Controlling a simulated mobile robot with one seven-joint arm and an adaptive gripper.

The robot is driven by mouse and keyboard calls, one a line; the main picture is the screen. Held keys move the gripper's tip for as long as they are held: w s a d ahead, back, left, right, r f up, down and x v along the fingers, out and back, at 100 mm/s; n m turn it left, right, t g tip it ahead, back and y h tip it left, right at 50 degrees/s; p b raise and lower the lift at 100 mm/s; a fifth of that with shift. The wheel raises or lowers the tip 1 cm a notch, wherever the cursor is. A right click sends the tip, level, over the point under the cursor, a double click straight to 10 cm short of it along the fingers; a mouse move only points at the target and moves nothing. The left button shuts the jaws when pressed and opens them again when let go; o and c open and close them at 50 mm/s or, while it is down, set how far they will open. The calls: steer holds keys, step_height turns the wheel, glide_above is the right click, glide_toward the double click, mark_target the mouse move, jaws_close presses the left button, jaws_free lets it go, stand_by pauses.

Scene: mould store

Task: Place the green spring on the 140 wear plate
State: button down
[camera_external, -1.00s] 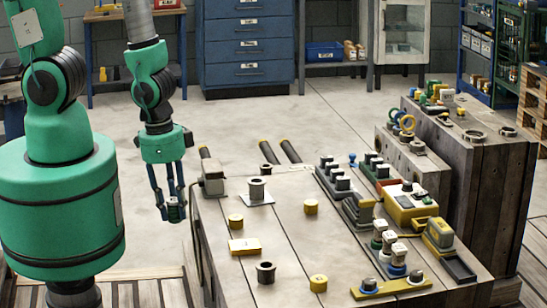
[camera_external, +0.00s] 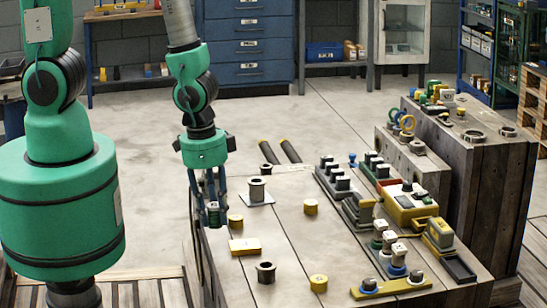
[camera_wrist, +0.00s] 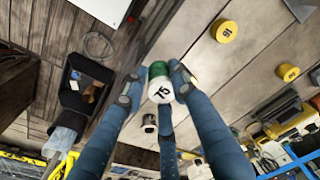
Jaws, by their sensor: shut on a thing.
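My gripper (camera_external: 214,208) hangs over the left edge of the wooden table, its fingers pointing down. In the wrist view its fingers (camera_wrist: 157,82) are shut around the green spring (camera_wrist: 157,68), a short green cylinder with a white, numbered end facing the camera. In the external view the fingers largely hide the spring. A flat yellow plate (camera_external: 244,246) lies on the table, right of and nearer the camera than my gripper. A pale square plate (camera_external: 263,202) lies farther back with a grey spool on it. I cannot read 140 on either plate.
Yellow discs (camera_external: 311,207) and a dark hollow bush (camera_external: 265,272) stand apart on the table. One yellow disc (camera_external: 236,221) is close to the right of my gripper. Racks of small parts (camera_external: 340,180) fill the table's right side. Bare wood lies between.

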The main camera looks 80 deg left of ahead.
steer(key=w, duration=0.2)
steer(key=w+d, duration=0.1)
steer(key=w, duration=0.1)
steer(key=w+d, duration=0.1)
steer(key=w, duration=0.1)
steer(key=shift+w+f, duration=0.25)
steer(key=shift+f, duration=0.05)
steer(key=shift+f+b, duration=0.8)
steer(key=shift+f, duration=1)
steer(key=shift+f, duration=0.1)
steer(key=c, duration=1.4)
jaws_free()
steer(key=r+p, duration=0.1)
steer(key=r, duration=0.3)
steer(key=s+r+p, duration=0.1)
steer(key=r, duration=0.3)
steer(key=r+p, duration=0.1)
steer(key=r, duration=0.3)
steer(key=shift+s+a+r, duration=0.1)
steer(key=shift+s+a, duration=0.05)
steer(key=shift+r, duration=0.1)
